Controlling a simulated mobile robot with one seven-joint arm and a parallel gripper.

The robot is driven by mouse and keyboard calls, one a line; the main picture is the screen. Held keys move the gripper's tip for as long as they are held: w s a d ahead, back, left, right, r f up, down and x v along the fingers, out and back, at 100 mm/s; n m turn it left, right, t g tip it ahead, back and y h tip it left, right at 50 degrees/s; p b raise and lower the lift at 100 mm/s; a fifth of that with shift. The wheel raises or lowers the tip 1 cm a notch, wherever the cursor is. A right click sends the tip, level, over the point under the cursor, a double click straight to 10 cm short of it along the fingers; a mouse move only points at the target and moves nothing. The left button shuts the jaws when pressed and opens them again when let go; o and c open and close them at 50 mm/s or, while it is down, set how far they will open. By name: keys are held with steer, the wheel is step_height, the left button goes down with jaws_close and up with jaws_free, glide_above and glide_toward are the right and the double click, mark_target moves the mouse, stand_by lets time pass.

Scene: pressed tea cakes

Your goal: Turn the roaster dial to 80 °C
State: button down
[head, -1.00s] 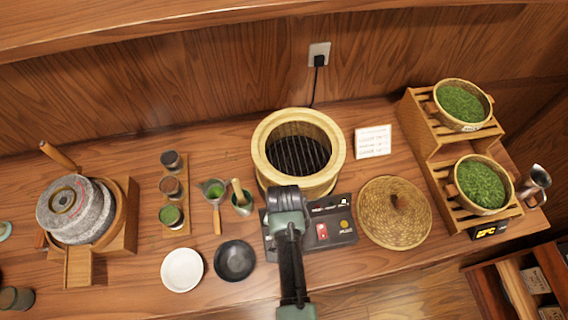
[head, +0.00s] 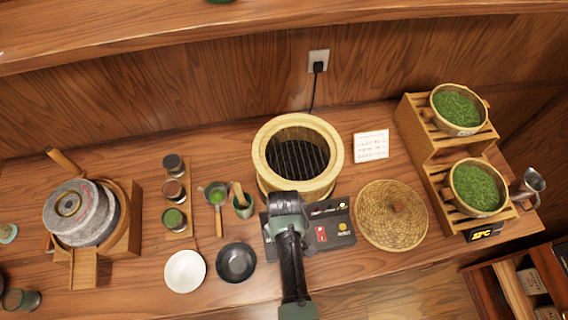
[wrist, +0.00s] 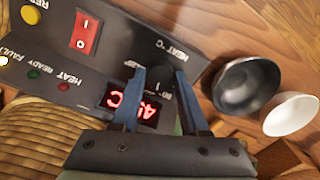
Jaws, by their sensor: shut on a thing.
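The roaster (head: 263,180) is a round, pale wooden-looking drum with a dark grate inside, at the middle of the counter. Its dark control panel (head: 343,239) sits at its front; in the wrist view the panel (wrist: 118,40) shows upside down. The dial (wrist: 157,76) is dark, beside the "HEAT °C" label, and partly hidden by the fingers. My gripper (wrist: 160,78) is shut on the dial, a blue finger on each side. The red display (wrist: 133,104) seems to read 45 °C, partly covered by a finger. In the head view my gripper (head: 286,203) hides the dial.
The panel has a red switch (wrist: 82,32). A black bowl (head: 236,263) and a white bowl (head: 185,271) lie left of my arm. A woven lid (head: 391,215) lies to the right, near a rack (head: 435,150) with baskets of green leaves. A stone mill (head: 75,215) stands left.

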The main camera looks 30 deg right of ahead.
steer(key=n, duration=0.6)
steer(key=shift+p, duration=0.35)
steer(key=n, duration=0.7)
steer(key=shift+n+p, duration=0.3)
steer(key=c, duration=0.7)
jaws_free()
step_height(320, 180, up, 13)
steer(key=shift+b, duration=0.75)
